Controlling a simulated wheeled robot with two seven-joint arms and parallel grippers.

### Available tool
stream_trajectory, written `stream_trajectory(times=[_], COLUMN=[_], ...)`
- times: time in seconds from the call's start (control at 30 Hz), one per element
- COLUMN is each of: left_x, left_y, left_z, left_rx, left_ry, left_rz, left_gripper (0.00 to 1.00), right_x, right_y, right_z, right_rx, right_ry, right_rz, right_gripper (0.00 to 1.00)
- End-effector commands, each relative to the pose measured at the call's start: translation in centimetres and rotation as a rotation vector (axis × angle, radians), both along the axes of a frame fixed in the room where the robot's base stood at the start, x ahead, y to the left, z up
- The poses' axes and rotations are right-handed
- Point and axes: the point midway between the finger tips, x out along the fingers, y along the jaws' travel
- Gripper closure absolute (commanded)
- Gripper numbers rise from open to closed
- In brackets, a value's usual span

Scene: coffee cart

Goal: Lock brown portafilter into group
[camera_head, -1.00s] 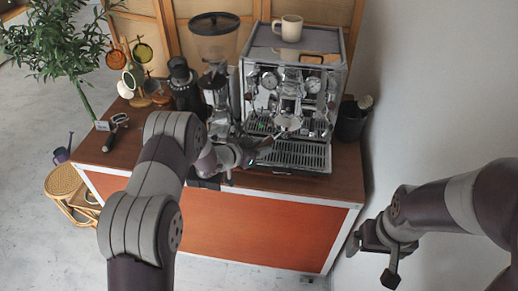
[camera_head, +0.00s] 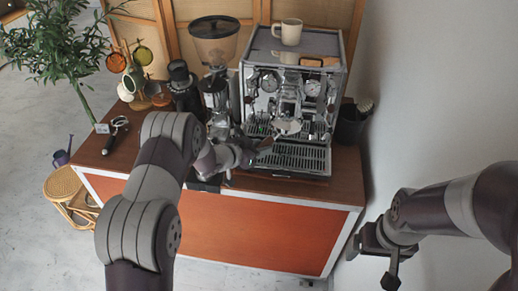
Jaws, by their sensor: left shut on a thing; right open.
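The espresso machine (camera_head: 258,78) stands at the back right of the cart. My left gripper (camera_head: 253,150) is in front of the machine's left side, shut on the handle of the brown portafilter (camera_head: 265,143). A round metal part, seemingly the portafilter's head (camera_head: 288,126), is below the group (camera_head: 289,106), above the drip tray (camera_head: 298,158). I cannot tell whether it touches the group. My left wrist hides part of the handle. My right gripper (camera_head: 376,264) is open and empty, low beside the cart's right side.
A grinder (camera_head: 214,52) stands left of the machine. A cream mug (camera_head: 289,32) is on the machine's top. A dark-handled tool (camera_head: 115,132) lies at the cart's left. A dark container (camera_head: 350,124) stands right of the machine, near the wall (camera_head: 430,90).

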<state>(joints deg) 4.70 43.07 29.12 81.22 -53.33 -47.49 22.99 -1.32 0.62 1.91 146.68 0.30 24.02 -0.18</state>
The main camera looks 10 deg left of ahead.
Motion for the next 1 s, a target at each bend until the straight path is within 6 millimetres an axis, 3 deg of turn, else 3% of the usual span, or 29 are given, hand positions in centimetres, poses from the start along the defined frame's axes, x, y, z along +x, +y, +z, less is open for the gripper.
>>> stream_trajectory(times=[1.0], left_x=[-0.9], left_y=[-1.8], left_z=[0.1], left_rx=[-0.005], left_ry=[-0.004], left_rz=[0.138], left_gripper=[1.0], right_x=[0.0], right_y=[0.0], right_z=[0.0], right_rx=[0.0], right_ry=[0.0], right_rz=[0.0], right_gripper=[0.08])
